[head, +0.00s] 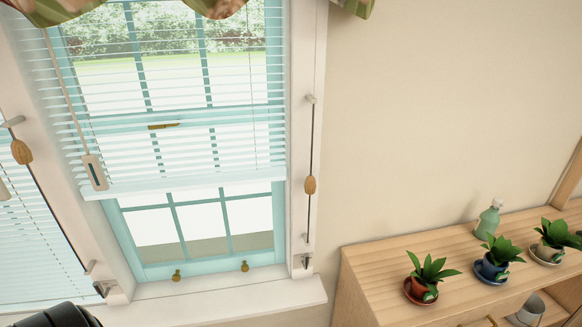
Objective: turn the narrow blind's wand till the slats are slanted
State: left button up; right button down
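A white slatted blind (180,150) hangs over the upper part of the middle window in the head view. Its slats look roughly flat, with the garden showing between them. A thin pale wand (66,88) hangs slightly tilted at its left side and ends in a beige handle (95,172) with a dark slot. A second slatted blind (25,245) is cut off at the left edge. I cannot tell for sure which blind is the narrow one. Neither gripper is in view; only a dark part of my arm shows at the bottom left.
A white sill (230,300) juts out below. A wooden shelf (375,265) at right holds potted plants (432,270) and a green bottle (488,220).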

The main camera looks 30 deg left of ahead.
aim_at(97, 177)
jog(key=u, duration=3)
jog(key=i, duration=0.6)
jog(key=z, duration=2.15)
